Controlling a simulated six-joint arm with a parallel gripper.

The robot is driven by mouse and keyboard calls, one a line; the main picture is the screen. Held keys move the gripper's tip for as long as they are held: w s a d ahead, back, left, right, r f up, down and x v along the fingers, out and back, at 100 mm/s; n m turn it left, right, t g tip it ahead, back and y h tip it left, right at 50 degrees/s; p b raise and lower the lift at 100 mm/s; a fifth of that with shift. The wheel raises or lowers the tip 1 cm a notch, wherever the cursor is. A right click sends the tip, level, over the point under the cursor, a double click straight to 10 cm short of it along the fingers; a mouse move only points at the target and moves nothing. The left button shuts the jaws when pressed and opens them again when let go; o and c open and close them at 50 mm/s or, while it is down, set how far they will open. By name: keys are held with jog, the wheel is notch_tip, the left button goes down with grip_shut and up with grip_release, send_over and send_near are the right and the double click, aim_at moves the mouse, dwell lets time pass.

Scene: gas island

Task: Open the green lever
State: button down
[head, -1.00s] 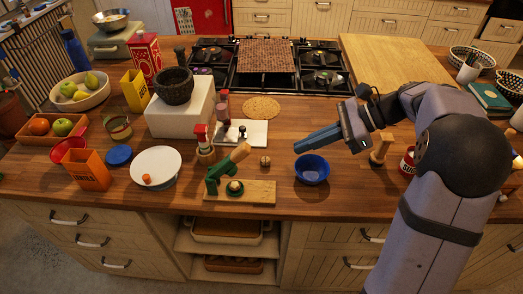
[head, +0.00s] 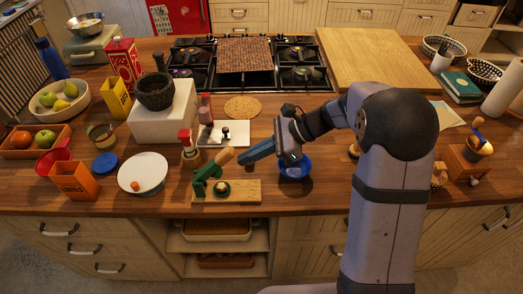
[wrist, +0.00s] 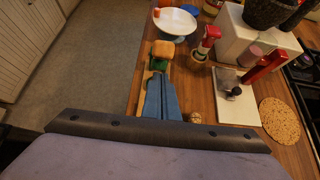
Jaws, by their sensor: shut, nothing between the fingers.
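My gripper (head: 243,159) has blue fingers, shut and empty, pointing left just right of the handle. In the head view a small gap shows between fingertips and handle.
A blue bowl (head: 295,168) is partly hidden below my wrist. A red-capped bottle (head: 187,146) stands behind the lever, and a white plate (head: 142,171) lies to its left. A white board (head: 224,134) and cork mat (head: 242,107) lie behind.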

aim_at(225, 150)
jog(key=shift+a+r+p, duration=0.3)
jog(key=shift+a+r, duration=0.25)
jog(key=shift+a, duration=0.05)
jog(key=shift+r, duration=0.1)
jog(key=a+r+p, duration=0.1)
jog(key=a+r, duration=0.1)
jog(key=a+r+p, duration=0.2)
jog(key=shift+a+r, duration=0.1)
jog(key=shift+a, duration=0.2)
jog(key=a+r+p, duration=0.2)
jog(key=a, duration=0.4)
jog(key=shift+d, duration=0.1)
